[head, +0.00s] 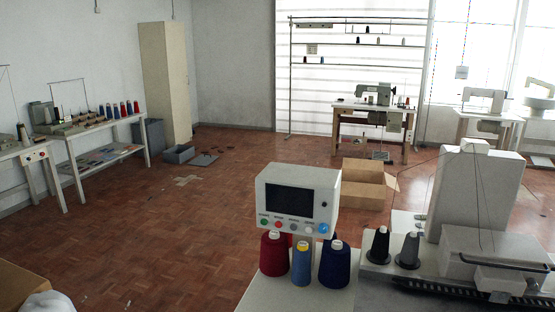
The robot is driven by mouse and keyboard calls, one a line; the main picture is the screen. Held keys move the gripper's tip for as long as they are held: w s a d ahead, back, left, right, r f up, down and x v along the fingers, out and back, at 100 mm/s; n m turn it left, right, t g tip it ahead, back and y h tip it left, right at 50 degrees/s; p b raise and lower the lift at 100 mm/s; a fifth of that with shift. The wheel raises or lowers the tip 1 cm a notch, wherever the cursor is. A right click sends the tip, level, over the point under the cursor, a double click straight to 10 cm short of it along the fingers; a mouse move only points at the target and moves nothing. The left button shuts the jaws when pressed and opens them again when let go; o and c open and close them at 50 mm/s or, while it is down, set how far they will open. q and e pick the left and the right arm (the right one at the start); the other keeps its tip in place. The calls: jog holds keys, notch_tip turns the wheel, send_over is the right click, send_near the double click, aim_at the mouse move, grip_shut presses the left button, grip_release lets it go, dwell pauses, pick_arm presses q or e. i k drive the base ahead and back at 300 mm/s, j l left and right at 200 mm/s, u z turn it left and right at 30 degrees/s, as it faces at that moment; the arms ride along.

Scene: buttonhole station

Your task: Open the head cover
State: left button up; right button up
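The buttonhole machine (470,200) stands at the right on a light table, with a tall pale housing at its back. In front of the housing is a lower pale box-shaped cover (497,246) with a dark bar along its front. This looks like the head cover, and it appears to be down, though I cannot be sure. Neither gripper shows in the head view. A white rounded part at the bottom left corner may be part of my arm.
A control panel (298,199) with a dark screen and coloured buttons stands left of the machine. Red, blue and navy thread cones (302,264) stand below it, and two dark cones (380,245) stand beside the machine. The wooden floor at left is mostly clear.

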aim_at(523, 249)
jog(key=z, duration=1.45)
